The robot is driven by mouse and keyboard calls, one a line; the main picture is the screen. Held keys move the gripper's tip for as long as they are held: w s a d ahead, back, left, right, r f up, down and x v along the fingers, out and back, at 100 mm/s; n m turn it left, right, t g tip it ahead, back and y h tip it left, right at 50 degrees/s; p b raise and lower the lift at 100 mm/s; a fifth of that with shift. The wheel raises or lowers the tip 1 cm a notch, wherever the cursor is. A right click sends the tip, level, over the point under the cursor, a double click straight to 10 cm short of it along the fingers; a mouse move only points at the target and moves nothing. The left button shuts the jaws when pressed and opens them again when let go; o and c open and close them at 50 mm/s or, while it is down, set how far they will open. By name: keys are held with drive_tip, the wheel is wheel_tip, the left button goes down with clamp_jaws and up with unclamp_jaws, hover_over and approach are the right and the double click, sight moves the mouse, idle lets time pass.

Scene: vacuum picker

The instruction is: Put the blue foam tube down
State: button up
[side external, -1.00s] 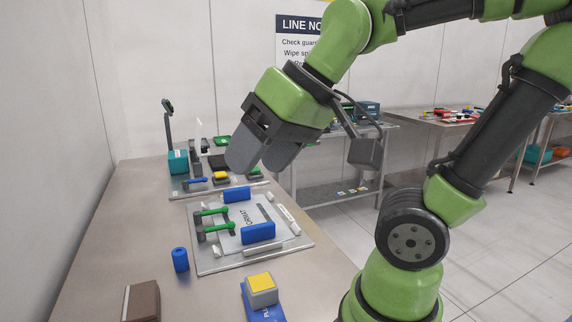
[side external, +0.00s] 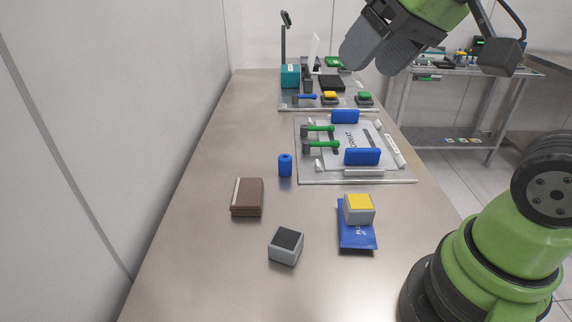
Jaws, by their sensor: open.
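The blue foam tube (side external: 285,165) stands upright on the metal table, just left of the grey fixture plate. It is a short blue cylinder with a dark hole in its top. My gripper (side external: 385,58) is high in the upper right of the view, well above the table and apart from the tube. Its two grey fingers are spread, with nothing seen between them.
A brown block (side external: 247,197), a grey block (side external: 286,246) and a yellow-topped block (side external: 359,208) on a blue packet (side external: 356,238) sit nearer. The table's left side is clear.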

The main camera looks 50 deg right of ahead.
drive_tip(key=w+d+f+n+g, duration=0.1)
drive_tip(key=w+d+f+n, duration=0.15)
drive_tip(key=w, duration=0.85)
drive_tip(key=n+g, duration=0.2)
drive_tip(key=n, duration=0.1)
hover_over(285, 157)
drive_tip(key=s, duration=0.3)
wheel_tip(285, 157, down, 14)
drive_tip(key=shift+n+h, duration=0.3)
drive_tip(key=shift+n, duration=0.45)
drive_tip(key=x, duration=0.7)
drive_tip(key=d+x, duration=0.1)
drive_tip(key=x, duration=0.2)
drive_tip(key=shift+s+d+f, duration=0.1)
drive_tip(key=shift+f, duration=0.15)
drive_tip(key=shift+s+d+x, duration=0.15)
drive_tip(key=shift+s+x, duration=0.05)
drive_tip(key=shift+x, duration=1.15)
drive_tip(key=shift+s+d+x, duration=0.15)
drive_tip(key=shift+x, duration=1.25)
drive_tip(key=shift+a+f, duration=0.15)
drive_tip(key=c, duration=1.1)
drive_tip(key=shift+o, duration=0.2)
